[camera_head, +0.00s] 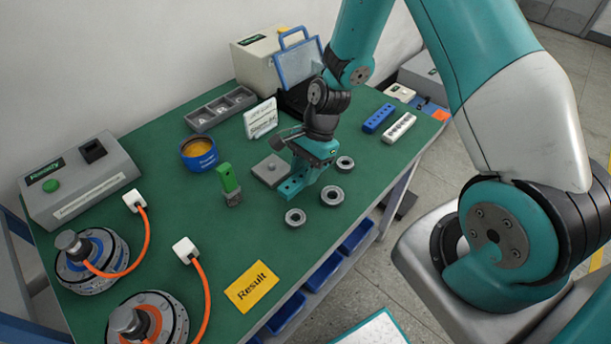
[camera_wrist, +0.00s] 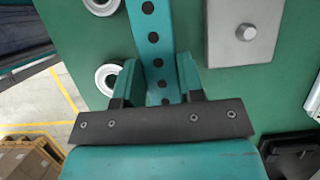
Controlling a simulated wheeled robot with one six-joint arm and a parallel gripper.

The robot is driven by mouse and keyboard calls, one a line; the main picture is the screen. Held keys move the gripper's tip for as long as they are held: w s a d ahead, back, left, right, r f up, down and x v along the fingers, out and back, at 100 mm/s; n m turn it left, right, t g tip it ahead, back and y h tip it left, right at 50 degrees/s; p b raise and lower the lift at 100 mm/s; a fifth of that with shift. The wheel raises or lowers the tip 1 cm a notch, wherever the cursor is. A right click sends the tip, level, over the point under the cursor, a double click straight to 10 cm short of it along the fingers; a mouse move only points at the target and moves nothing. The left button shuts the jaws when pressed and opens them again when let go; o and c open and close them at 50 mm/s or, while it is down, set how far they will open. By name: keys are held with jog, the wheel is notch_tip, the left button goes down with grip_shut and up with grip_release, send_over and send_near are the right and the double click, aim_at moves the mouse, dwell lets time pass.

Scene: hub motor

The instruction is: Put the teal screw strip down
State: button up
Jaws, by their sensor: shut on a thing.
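The teal screw strip (camera_wrist: 153,40) is a long bar with a row of dark holes. In the wrist view it runs from between the jaws of my gripper (camera_wrist: 157,80) up past the top edge. My gripper is shut on it. In the head view the strip (camera_head: 290,187) shows low over the green table, below my gripper (camera_head: 312,160). Whether it touches the table top cannot be told. A grey block with a round knob (camera_head: 271,170) lies just left of it; this block also shows in the wrist view (camera_wrist: 225,50).
Metal rings (camera_head: 332,195) lie close to the right and front of the strip. A blue strip (camera_head: 378,118) and a white strip (camera_head: 400,127) lie at the right. A green-topped part (camera_head: 228,180) stands to the left. The table (camera_head: 240,225) is bare towards the yellow Result card (camera_head: 251,287).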

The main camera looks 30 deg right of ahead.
jog(key=shift+f, duration=1.4)
jog(key=shift+f, duration=0.1)
jog(key=o, duration=1)
